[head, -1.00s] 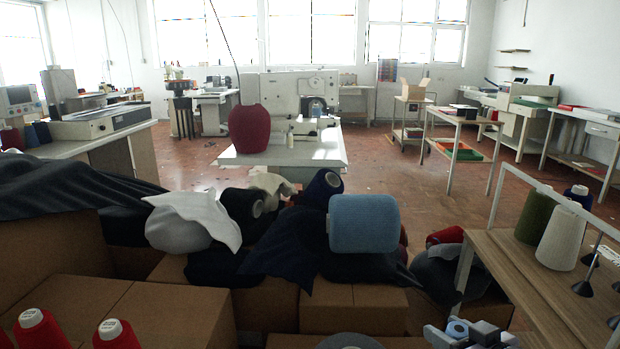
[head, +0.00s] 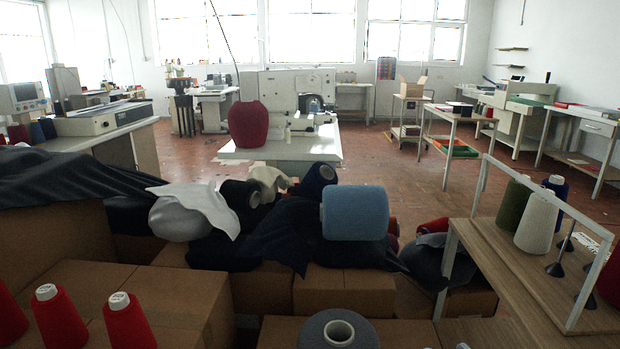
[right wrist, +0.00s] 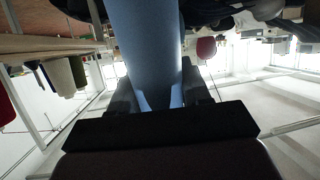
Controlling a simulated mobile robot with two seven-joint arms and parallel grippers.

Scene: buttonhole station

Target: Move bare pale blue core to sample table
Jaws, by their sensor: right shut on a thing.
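In the right wrist view, my right gripper (right wrist: 157,92) is shut on the bare pale blue core (right wrist: 146,40), a smooth tube between its two fingers. The core runs out past the top of that view, so its far end is hidden. In the head view, my right gripper and the core are almost wholly below the bottom edge. My left gripper is not in view. Which table is the sample table I cannot tell; a light table (head: 452,118) with red and green items stands at mid right.
A wooden-topped stand (head: 500,262) with a white rail, cones and dark pegs is close on the right. Cardboard boxes (head: 345,293) bear dark cloth and a wound light blue spool (head: 354,212). Red cones (head: 62,318) stand at lower left. Open floor (head: 425,190) lies beyond.

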